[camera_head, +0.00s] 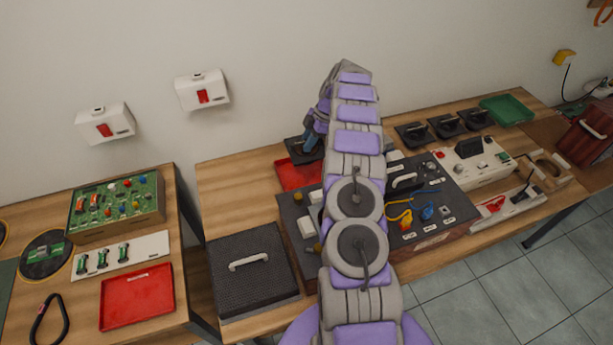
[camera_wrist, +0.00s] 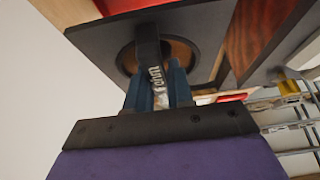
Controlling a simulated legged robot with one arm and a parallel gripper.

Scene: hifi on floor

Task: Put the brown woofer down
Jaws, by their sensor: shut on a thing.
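The brown woofer (camera_wrist: 203,55) is a dark square plate with a brown round cone and a black handle (camera_wrist: 148,48) across it. My gripper (camera_wrist: 160,88) is shut on this handle, its blue fingers on either side. In the head view my gripper (camera_head: 311,143) is beyond my arm, at the back of the middle table, and the woofer's dark plate (camera_head: 294,152) shows below it. The woofer is just behind a red tray (camera_head: 290,176). I cannot tell whether it touches the table. My arm hides part of the tray.
The middle table (camera_head: 228,190) holds a black grille panel (camera_head: 235,285) and a dark equipment panel (camera_head: 455,203). Several dark plates with handles (camera_head: 446,125) and a green tray (camera_head: 507,110) stand at the back right. Bare wood shows at the back left.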

